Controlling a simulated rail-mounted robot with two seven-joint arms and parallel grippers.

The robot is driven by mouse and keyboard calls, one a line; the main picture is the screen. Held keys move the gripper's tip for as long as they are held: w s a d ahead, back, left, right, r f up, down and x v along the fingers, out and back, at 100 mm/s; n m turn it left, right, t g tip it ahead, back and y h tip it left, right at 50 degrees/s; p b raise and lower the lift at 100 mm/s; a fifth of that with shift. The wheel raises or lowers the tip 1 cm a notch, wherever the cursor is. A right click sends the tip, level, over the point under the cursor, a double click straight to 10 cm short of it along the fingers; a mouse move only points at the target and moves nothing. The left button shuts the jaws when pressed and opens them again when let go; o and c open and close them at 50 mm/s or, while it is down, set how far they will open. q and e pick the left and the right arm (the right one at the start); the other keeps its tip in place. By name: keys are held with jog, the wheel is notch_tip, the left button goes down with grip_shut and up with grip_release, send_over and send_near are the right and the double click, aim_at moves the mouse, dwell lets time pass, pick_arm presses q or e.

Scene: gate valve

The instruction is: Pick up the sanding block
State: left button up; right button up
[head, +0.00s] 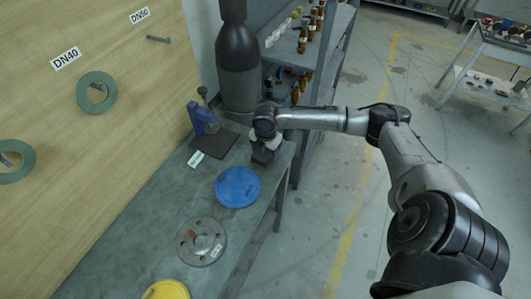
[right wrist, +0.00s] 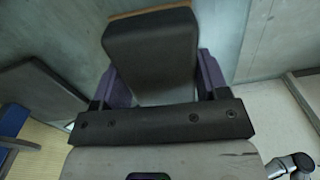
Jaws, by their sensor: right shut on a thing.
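The sanding block (right wrist: 152,55) is a dark grey block with a thin brown edge at its far end. It fills the space between the purple fingers of my right gripper (right wrist: 160,82) in the right wrist view. In the head view my right gripper (head: 264,148) points down at the far right corner of the workbench, shut on the block (head: 262,158), which shows only as a small dark shape under it. I cannot tell whether the block touches the bench top. My left gripper is not in view.
On the workbench (head: 150,220), a blue disc (head: 237,187), a grey flange (head: 201,242) and a yellow disc (head: 166,291) lie nearer. A blue stand with a dark base (head: 213,145) is left of my gripper. A dark cylinder (head: 238,70) and shelving (head: 325,60) stand behind.

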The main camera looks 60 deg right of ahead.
jog(key=shift+r, duration=0.15)
jog(key=shift+r, duration=0.6)
jog(key=r, duration=0.1)
jog(key=r+p, duration=0.1)
jog(key=r, duration=0.1)
jog(key=shift+s+r, duration=0.1)
jog(key=shift+s, duration=0.25)
jog(key=s+r, duration=0.2)
jog(key=s, duration=0.1)
jog(key=s+r+p, duration=0.1)
jog(key=s+r, duration=0.1)
jog(key=s, duration=0.2)
jog(key=s+r+p, duration=0.1)
jog(key=s+r, duration=0.1)
jog(key=s, duration=0.2)
jog(key=shift+d+r, duration=0.15)
jog(key=shift+d, duration=0.05)
